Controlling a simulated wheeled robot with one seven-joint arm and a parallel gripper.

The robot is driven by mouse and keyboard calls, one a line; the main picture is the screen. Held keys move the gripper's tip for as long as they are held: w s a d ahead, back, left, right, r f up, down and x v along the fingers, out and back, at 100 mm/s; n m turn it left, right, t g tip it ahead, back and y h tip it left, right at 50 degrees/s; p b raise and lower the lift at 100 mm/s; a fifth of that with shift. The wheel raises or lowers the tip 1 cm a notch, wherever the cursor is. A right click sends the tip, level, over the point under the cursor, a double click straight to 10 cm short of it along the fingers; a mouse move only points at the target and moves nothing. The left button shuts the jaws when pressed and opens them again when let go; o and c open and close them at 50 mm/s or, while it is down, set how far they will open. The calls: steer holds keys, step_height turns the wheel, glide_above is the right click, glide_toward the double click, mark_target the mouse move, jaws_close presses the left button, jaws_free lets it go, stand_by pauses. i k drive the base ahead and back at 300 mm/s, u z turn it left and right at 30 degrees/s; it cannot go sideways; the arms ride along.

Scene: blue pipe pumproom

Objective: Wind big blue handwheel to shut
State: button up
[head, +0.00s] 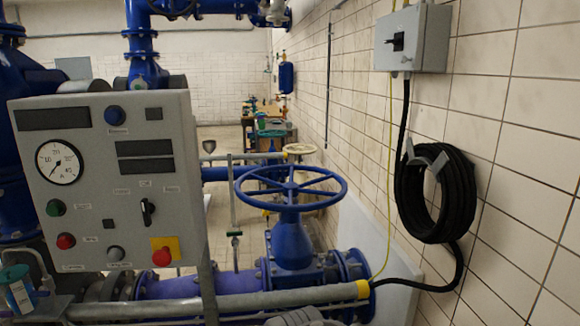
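The big blue handwheel (290,187) is right of centre in the head view. It lies almost level, with a round rim and several spokes. It sits on top of a blue valve body (291,245) in a thick blue pipe. Nothing touches its rim. Whether the valve is open or shut does not show. My gripper cannot be made out in this view. A grey rounded part shows at the bottom edge below the valve, and I cannot tell what it is.
A grey control panel (105,185) with a gauge and buttons stands left of the wheel. A grey horizontal pipe (245,300) crosses in front of the valve. A coiled black hose (435,195) hangs on the right tiled wall below a switch box (413,40). A smaller cream handwheel (299,149) is behind.

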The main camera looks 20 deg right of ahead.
mark_target(291, 190)
steer(key=z, duration=0.8)
steer(key=i, duration=0.65)
steer(key=z, duration=0.55)
steer(key=i, duration=0.85)
steer(key=u, duration=0.45)
